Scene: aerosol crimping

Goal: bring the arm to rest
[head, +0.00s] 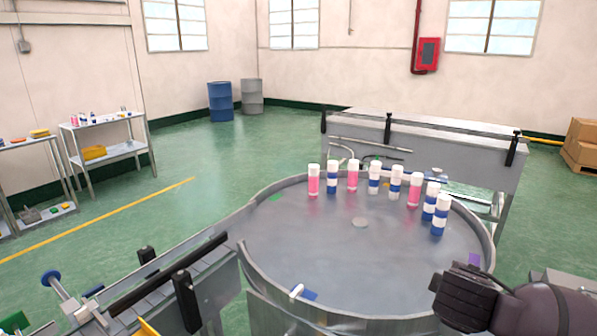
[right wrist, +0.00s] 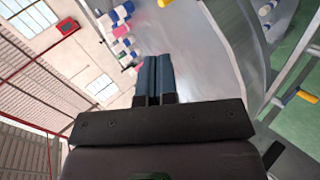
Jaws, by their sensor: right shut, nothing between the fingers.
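My right gripper shows in the right wrist view (right wrist: 153,75) with its two dark fingers pressed together and nothing between them. In the head view my right arm comes in at the lower right, and its dark wrist end (head: 468,292) is over the near right rim of the round metal table (head: 330,235). The fingertips are hard to make out there. My left gripper is not in view.
Several pink (head: 313,180) and blue-and-white (head: 439,215) cans stand along the table's far and right side. A white-and-blue piece (head: 298,292) is at the near rim. A conveyor rail (head: 170,272) runs at the left, a metal bench (head: 420,150) behind. The table's middle is mostly clear.

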